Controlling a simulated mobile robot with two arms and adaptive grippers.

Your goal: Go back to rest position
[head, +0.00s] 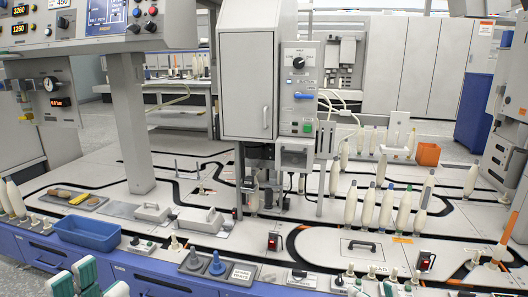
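My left gripper (73,279) shows at the bottom left edge, with white and green fingers cut off by the frame. Its fingertips stand apart and I see nothing held between them. It is in front of the blue front panel of the bench, below the blue tray (87,235). I cannot make out my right gripper in this view.
The bench has a white top (220,258) with black track loops. White bobbins (387,208) stand in a group on the right, and an orange bin (428,154) is behind them. A grey machine column (248,85) rises at the centre.

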